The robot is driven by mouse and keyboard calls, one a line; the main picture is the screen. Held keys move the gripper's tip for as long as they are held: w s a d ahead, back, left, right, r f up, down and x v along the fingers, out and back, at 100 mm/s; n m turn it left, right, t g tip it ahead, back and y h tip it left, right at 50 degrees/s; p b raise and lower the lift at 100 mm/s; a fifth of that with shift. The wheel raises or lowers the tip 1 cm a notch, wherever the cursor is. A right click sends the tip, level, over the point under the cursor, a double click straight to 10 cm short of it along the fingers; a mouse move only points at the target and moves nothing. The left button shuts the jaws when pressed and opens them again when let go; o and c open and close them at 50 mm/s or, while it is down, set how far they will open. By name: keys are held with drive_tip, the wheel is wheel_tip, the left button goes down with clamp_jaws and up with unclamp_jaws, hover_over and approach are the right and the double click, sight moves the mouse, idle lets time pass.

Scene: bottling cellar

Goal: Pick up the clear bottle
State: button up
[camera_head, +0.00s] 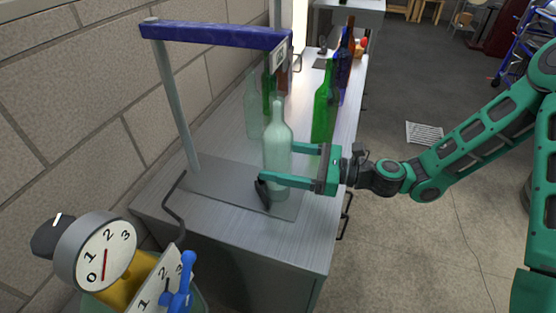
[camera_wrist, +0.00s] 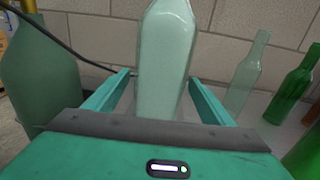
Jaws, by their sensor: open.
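A clear, pale-tinted bottle (camera_head: 278,150) stands upright on the grey plate (camera_head: 225,187) at the near end of the bench. In the wrist view the clear bottle (camera_wrist: 165,60) is centred between the fingers. My gripper (camera_head: 277,168) reaches in from the right with its two green fingers apart, one on each side of the bottle's body. In the wrist view my gripper (camera_wrist: 160,85) is open around the bottle. I cannot tell whether either finger touches the glass. A second clear bottle (camera_head: 253,108) stands farther back, and it shows at right in the wrist view (camera_wrist: 245,75).
A blue-topped frame (camera_head: 215,33) rises over the plate. Green bottles (camera_head: 322,105) and other coloured bottles stand farther along the bench (camera_head: 222,130). A dial gauge (camera_head: 103,255) and blue valve handle (camera_head: 180,285) are at front left. A block wall (camera_head: 80,90) borders the left.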

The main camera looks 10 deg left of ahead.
drive_tip(key=shift+a, duration=0.45)
drive_tip(key=c, duration=1.6)
drive_tip(key=shift+c, duration=0.2)
drive_tip(key=shift+r, duration=0.15)
